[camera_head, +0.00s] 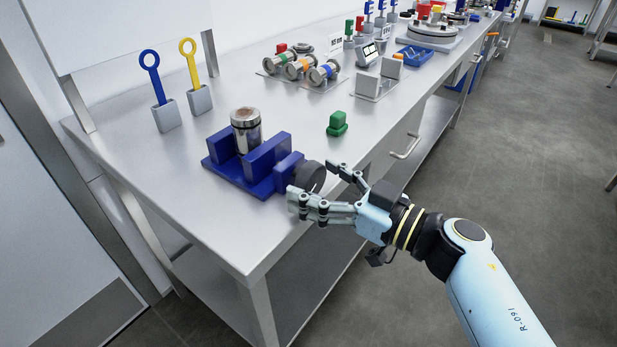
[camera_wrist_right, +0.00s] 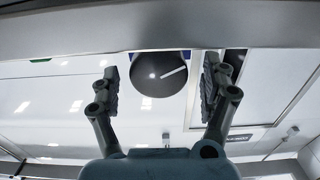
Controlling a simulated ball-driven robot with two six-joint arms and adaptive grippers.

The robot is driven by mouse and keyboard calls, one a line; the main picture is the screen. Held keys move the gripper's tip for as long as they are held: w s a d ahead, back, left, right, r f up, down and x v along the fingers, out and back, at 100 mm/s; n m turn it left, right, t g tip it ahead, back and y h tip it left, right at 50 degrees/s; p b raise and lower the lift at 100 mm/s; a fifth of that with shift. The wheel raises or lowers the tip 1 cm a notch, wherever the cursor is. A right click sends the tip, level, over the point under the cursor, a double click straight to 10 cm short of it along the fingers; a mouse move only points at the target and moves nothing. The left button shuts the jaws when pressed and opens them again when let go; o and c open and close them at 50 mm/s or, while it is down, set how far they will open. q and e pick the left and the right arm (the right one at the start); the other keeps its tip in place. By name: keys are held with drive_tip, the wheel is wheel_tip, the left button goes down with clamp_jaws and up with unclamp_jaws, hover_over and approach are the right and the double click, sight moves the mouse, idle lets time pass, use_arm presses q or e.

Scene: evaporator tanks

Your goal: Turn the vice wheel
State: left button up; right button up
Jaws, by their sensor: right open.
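The blue vice (camera_head: 262,160) stands on the metal bench near its front left corner. A metal cylinder (camera_head: 246,132) stands upright between its jaws. The dark round vice wheel (camera_head: 312,177) is on the vice's front side, near the bench edge. My right gripper (camera_head: 316,183) is at the wheel, partly covering it. In the right wrist view the wheel (camera_wrist_right: 157,74), with a white line on its face, lies between the spread fingers of my right gripper (camera_wrist_right: 160,85). Gaps show on both sides. My left gripper is not in view.
A green block (camera_head: 337,123) stands right of the vice. Blue (camera_head: 152,75) and yellow (camera_head: 190,62) ring-topped tools stand in grey blocks behind it. Pipe fittings (camera_head: 301,68) and a blue tray (camera_head: 414,56) are farther along. A bench handle (camera_head: 406,147) juts out at the front.

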drive_tip(key=shift+x, duration=1.1)
drive_tip(key=c, duration=1.2)
